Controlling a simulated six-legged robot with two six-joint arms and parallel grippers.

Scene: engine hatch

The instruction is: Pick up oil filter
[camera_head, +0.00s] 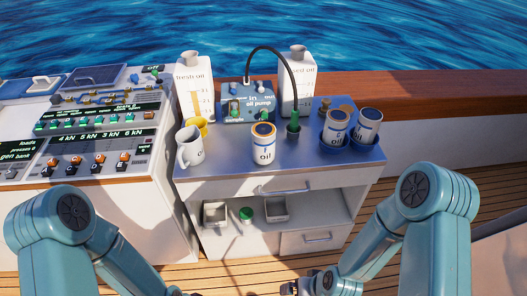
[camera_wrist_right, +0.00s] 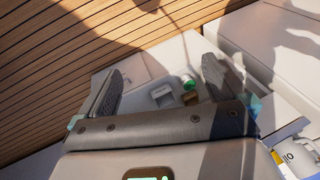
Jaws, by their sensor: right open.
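A white can marked "oil" with a dark top and orange trim (camera_head: 263,144) stands upright on the blue counter top, front middle. Two similar oil cans, one (camera_head: 336,127) beside the other (camera_head: 367,128), sit tilted in blue round holders at the right end. I cannot tell from the labels which is the oil filter. My right gripper (camera_wrist_right: 160,85) is open and empty in the right wrist view, its fingers wide apart, with the cabinet's lower shelf beyond them. A white can (camera_wrist_right: 288,157) shows at that view's lower right.
The counter (camera_head: 215,166) also holds a white mug (camera_head: 190,147), a yellow cup (camera_head: 202,127), two fresh oil jugs (camera_head: 193,88) (camera_head: 298,80) and an oil pump (camera_head: 248,103) with a black hose. Grey bins (camera_head: 215,213) and a green item (camera_head: 246,213) sit below. A control panel (camera_head: 95,130) stands left.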

